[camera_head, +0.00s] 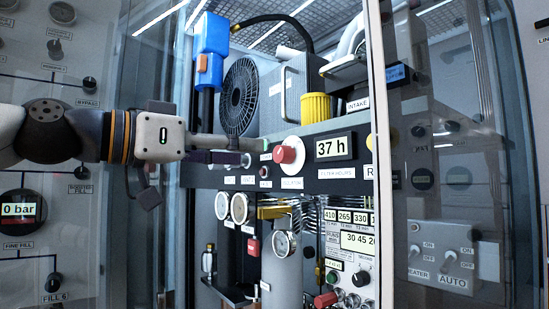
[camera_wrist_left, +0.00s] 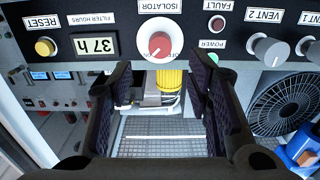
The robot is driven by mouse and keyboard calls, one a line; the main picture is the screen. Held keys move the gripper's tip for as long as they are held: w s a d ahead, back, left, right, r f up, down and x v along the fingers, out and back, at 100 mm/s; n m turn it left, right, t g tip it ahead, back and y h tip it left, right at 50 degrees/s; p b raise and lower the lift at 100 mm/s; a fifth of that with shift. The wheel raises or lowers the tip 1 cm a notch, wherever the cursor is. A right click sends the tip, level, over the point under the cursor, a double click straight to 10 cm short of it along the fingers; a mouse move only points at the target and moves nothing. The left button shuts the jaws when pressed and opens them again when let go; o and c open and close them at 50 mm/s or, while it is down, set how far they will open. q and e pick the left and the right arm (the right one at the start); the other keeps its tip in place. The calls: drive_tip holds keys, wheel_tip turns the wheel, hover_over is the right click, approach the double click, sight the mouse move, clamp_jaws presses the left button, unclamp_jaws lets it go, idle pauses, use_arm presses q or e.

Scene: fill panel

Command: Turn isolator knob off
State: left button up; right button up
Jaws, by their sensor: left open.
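The isolator knob (camera_head: 289,155) is red on a round white plate, on the dark panel strip left of the "37 h" display. In the wrist view the isolator knob (camera_wrist_left: 159,44) is seen upside down beside its ISOLATOR label (camera_wrist_left: 160,7). Its exact pointer setting is too small to tell. My left gripper (camera_head: 248,152) is open and empty, pointing right toward the knob from its left. In the wrist view the left gripper's fingers (camera_wrist_left: 160,62) stand apart on either side of the knob's line, with the knob beyond the tips. Contact is not visible. My right gripper is not in view.
Beside the knob are the filter hours display (camera_wrist_left: 96,44), a yellow button (camera_wrist_left: 45,46), a red fault button (camera_wrist_left: 218,22), a green power button (camera_wrist_left: 212,58) and the vent 2 knob (camera_wrist_left: 268,50). A yellow filter (camera_head: 316,107) and black fan (camera_head: 240,97) are above; gauges sit below.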

sight(278, 152)
use_arm(q)
drive_tip(key=x, duration=0.7)
drive_tip(key=shift+w+d, duration=0.15)
drive_tip(key=shift+d, duration=0.05)
drive_tip(key=shift+c, duration=0.3)
clamp_jaws()
